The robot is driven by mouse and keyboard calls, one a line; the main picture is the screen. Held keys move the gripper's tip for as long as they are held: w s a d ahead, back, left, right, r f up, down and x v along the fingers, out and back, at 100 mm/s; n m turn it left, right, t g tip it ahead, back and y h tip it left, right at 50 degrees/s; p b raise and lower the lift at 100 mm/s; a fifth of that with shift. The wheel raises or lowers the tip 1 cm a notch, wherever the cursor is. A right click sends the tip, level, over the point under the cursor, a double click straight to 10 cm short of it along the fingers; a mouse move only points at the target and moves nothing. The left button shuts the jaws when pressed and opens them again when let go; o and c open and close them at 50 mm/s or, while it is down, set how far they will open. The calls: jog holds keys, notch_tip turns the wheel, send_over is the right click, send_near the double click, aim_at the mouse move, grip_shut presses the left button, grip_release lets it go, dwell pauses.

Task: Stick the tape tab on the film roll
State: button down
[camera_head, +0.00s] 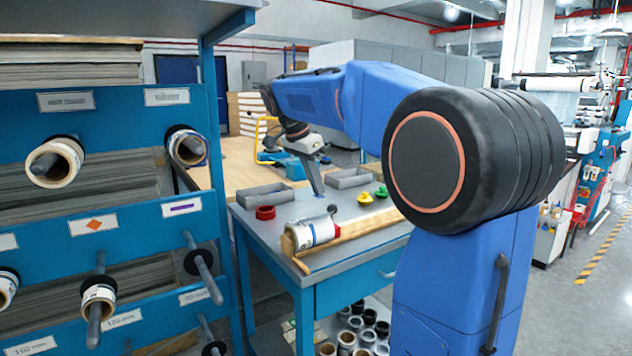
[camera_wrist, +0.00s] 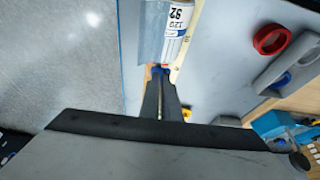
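The film roll (camera_head: 312,233) lies on its side on the grey bench, with a white label and a wooden piece beside it. Its labelled end also shows at the top of the wrist view (camera_wrist: 178,20). My gripper (camera_head: 318,188) points down over the bench, behind the roll in the head view. In the wrist view, my gripper (camera_wrist: 160,71) has its narrow dark fingers close together, with blue at the tips just short of the roll. I cannot tell whether a tape tab is between them. I cannot identify the tab elsewhere.
A red ring (camera_head: 265,212) lies left of the roll. Grey trays (camera_head: 264,195) stand at the back of the bench (camera_head: 350,262). Small green and yellow items (camera_head: 365,198) lie to the right. A blue rack (camera_head: 120,222) with rolls on pegs stands at left.

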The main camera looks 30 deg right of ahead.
aim_at(322, 214)
jog(key=shift+f, duration=2.65)
jog(key=shift+f, duration=0.25)
jog(key=c, duration=1.9)
grip_release()
jog(key=shift+r, duration=0.1)
jog(key=w+v, duration=0.1)
jog(key=v, duration=1.6)
jog(key=s+a+f+n+t+y, duration=0.1)
jog(key=s+a+f+n, duration=0.2)
jog(key=s+f, duration=0.7)
jog(key=s+a+f+n+t+y, duration=0.2)
jog(key=s+f+n, duration=0.6)
jog(key=s+f, duration=0.2)
jog(key=s+a+f+n+t+y, duration=0.1)
jog(key=s+a+f+n, duration=0.2)
jog(key=s+f+n, duration=0.3)
jog(key=shift+s+a+f, duration=0.1)
jog(key=shift+s+f, duration=0.65)
jog(key=shift+f, duration=0.4)
jog(key=shift+s+a+f, duration=0.1)
jog(key=shift+s+f, duration=0.7)
jog(key=shift+f, duration=0.35)
jog(key=shift+s+a+f, duration=0.1)
jog(key=shift+s+f, duration=0.65)
jog(key=shift+f, duration=0.45)
